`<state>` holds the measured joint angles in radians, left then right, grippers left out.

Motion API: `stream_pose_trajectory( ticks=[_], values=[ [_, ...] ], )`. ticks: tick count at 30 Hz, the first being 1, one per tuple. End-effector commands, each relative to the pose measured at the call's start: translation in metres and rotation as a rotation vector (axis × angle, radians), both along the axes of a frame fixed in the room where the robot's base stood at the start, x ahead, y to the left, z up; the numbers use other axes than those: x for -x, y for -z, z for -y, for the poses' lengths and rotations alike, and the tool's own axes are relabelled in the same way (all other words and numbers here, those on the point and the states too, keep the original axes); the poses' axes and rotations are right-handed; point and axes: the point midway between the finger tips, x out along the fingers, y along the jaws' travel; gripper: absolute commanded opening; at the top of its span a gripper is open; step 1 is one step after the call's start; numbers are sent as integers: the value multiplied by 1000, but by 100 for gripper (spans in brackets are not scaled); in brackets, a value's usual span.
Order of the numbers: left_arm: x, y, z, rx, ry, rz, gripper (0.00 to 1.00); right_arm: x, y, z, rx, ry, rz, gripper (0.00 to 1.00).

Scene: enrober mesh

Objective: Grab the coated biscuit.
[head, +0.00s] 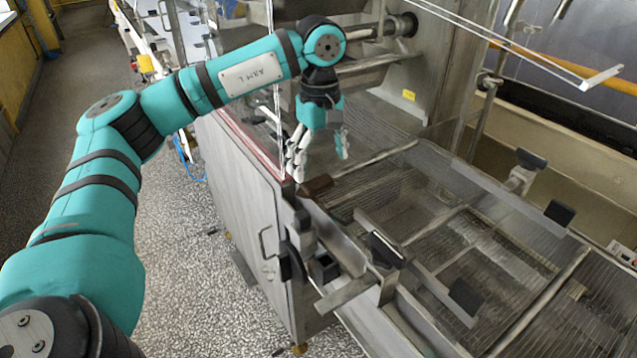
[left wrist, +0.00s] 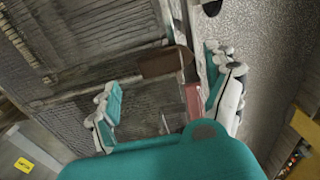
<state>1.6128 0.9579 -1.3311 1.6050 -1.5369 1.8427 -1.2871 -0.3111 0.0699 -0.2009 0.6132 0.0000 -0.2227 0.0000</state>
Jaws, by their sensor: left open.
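The coated biscuit (head: 316,186) is a small dark brown block near the left edge of the machine's mesh belt (head: 400,190). My left gripper (head: 318,160) is open and empty, above the belt and a little above the biscuit. In the left wrist view the brown biscuit (left wrist: 165,62) lies ahead of the open left gripper (left wrist: 165,95), roughly between the lines of its fingers and beyond their tips. Nothing appears to touch it. My right gripper is in neither view.
A metal side rail (head: 340,240) runs along the near edge of the belt, close to the biscuit. Black-ended brackets (head: 385,250) stand over the belt farther right. A clear panel edge (head: 272,90) rises beside the left arm. Speckled floor (head: 200,270) is open at left.

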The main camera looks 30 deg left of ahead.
Motion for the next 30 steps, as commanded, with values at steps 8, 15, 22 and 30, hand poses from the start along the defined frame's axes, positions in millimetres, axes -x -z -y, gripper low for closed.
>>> stream_pose_trajectory(
  ticks=[8, 15, 22, 30],
  values=[
    [1, 38, 3, -1, -1, -5, 87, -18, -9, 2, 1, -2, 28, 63],
    [0, 51, 4, 0, -1, -1, 87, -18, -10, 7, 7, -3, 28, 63],
    [0, 51, 4, 0, 0, -1, 75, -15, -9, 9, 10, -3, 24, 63],
    [0, 51, 4, 0, 0, -1, 39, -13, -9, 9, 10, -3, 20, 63]
  ],
)
